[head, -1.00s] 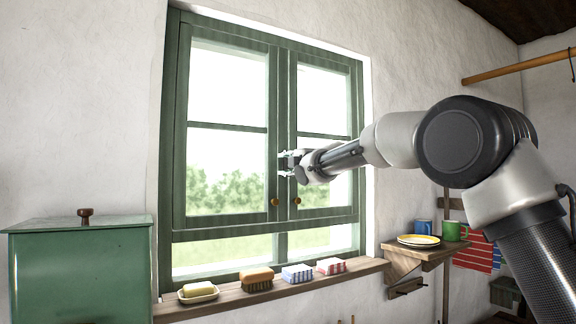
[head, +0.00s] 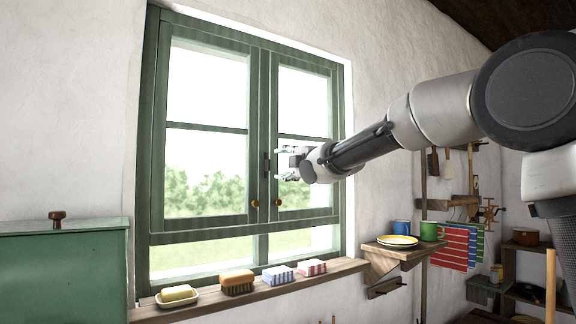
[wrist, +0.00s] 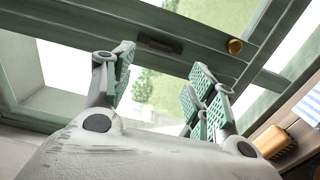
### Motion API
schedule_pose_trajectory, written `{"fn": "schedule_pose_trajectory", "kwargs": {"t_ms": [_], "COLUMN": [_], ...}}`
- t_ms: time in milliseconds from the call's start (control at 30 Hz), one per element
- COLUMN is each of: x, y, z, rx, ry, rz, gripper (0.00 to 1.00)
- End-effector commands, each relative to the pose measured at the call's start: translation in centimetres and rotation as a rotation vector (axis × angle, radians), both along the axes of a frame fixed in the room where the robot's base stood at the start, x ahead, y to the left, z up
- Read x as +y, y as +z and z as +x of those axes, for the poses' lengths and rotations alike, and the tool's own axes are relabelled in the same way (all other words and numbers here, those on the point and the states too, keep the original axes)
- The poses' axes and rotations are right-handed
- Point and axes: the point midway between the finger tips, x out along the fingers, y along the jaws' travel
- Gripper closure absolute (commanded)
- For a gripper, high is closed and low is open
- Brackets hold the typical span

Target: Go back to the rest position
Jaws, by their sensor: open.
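My gripper (head: 284,163) is in front of the green window frame (head: 262,130), near its middle post and above the two small knobs. In the wrist view, my gripper (wrist: 160,92) has its green-padded fingers spread apart with nothing between them. A brass knob (wrist: 235,46) and a dark metal plate (wrist: 160,42) on the window frame show beyond the fingers. Both window sashes look shut. I cannot tell in the head view how far the fingertips are from the frame.
A wooden sill shelf (head: 215,305) below the window holds soap on a dish (head: 177,295), a brush (head: 237,282) and two folded cloths (head: 278,275). A green box (head: 62,272) stands at left. A small shelf with a plate (head: 397,241) and mugs (head: 430,231) is at right.

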Motion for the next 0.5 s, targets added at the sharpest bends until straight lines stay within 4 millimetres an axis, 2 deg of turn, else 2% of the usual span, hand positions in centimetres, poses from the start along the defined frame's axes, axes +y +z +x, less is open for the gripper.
{"fn": "schedule_pose_trajectory", "kwargs": {"t_ms": [167,500], "x": [-0.71,-0.76], "y": [-0.06,-0.05], "z": [-1.04,-1.08], "rx": [0.001,0.001], "ry": [0.000,0.000], "rz": [-0.001,-0.001], "gripper": [0.43,0.43]}}
